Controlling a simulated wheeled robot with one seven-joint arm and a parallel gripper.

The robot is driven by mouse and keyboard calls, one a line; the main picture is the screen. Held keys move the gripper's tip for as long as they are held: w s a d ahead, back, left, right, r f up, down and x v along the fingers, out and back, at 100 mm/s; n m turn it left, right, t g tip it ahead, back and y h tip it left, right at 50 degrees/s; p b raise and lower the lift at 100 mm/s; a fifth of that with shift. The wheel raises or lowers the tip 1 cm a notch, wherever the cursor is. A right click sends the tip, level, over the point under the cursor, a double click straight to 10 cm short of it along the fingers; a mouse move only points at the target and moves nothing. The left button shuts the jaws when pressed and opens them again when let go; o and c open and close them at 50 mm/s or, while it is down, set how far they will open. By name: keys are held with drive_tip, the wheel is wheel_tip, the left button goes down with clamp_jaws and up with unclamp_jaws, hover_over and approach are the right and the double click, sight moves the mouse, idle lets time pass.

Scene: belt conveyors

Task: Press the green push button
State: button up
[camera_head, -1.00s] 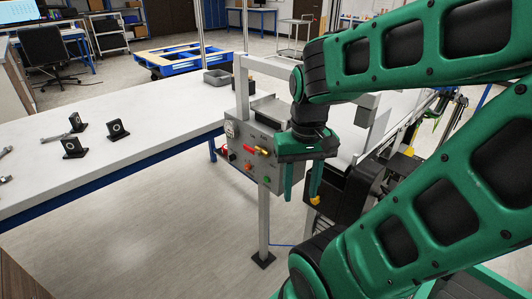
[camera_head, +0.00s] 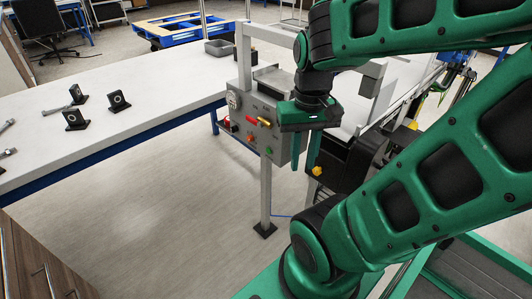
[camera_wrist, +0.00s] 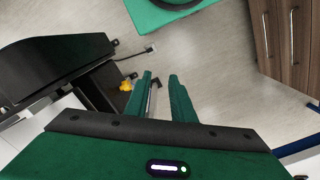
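The green push button (camera_head: 269,150) is a small round button low on the right of the grey control panel (camera_head: 240,137). My gripper (camera_head: 303,168) hangs fingers-down just right of the panel in the head view, with its fingertips a little lower than the button. Its two green fingers are apart with nothing between them. The gripper also shows in the wrist view (camera_wrist: 161,76), where a gap runs between the fingers. The button does not show in the wrist view. The head view does not make clear how far the fingers are from the panel in depth.
The panel also carries a red and yellow handle (camera_head: 258,120), a dial (camera_head: 233,100) and a red button (camera_head: 250,137). A black machine housing (camera_head: 345,165) with a yellow knob (camera_head: 317,171) stands close right of my gripper. A white table (camera_head: 150,85) extends left.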

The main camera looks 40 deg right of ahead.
clamp_jaws()
idle(1.4)
